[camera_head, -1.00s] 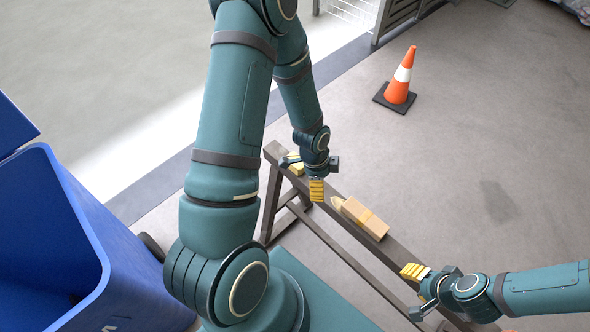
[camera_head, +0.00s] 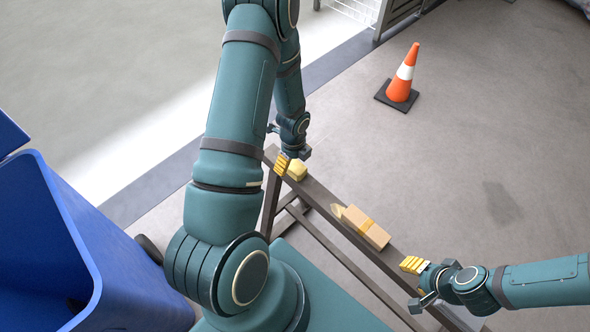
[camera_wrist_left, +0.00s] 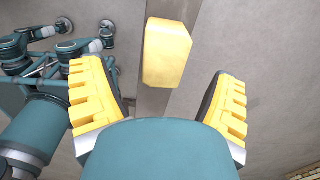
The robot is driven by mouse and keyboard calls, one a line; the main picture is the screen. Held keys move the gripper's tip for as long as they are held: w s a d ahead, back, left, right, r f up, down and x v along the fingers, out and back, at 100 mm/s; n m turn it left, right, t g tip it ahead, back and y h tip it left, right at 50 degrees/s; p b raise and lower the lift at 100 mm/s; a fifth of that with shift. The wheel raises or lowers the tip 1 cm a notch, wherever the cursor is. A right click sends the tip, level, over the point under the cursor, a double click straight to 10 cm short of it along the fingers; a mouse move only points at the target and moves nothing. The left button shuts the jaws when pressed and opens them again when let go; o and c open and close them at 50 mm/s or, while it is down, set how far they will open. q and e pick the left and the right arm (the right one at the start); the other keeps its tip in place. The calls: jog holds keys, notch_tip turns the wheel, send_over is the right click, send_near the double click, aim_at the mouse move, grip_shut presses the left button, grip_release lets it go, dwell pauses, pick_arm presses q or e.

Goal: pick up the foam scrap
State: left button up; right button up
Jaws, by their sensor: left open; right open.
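The foam scrap (camera_head: 297,171) is a small pale-yellow block on the far left end of a narrow grey beam. In the left wrist view the foam scrap (camera_wrist_left: 167,53) lies on the beam, ahead of and between the two yellow fingers. My left gripper (camera_head: 283,164) is open and just left of the scrap in the head view. In its wrist view the left gripper (camera_wrist_left: 158,108) has its fingers wide apart with nothing between the pads. My right gripper (camera_head: 414,265) is open and empty near the beam's near right part.
The beam (camera_head: 322,193) is a narrow trestle top. A cardboard box (camera_head: 367,230) with a yellowish piece (camera_head: 338,210) beside it sits midway along. An orange cone (camera_head: 402,80) stands on open floor behind. A blue bin (camera_head: 62,215) is at the left.

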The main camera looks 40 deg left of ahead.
aim_at(295, 166)
pick_arm(q)
jog(key=shift+w+f+b, duration=0.15)
jog(key=shift+f+b, duration=0.2)
jog(key=shift+f, duration=1)
jog(key=shift+w+f+b, duration=0.1)
jog(key=shift+f+b, duration=0.25)
jog(key=shift+f, duration=0.95)
jog(key=c, duration=0.9)
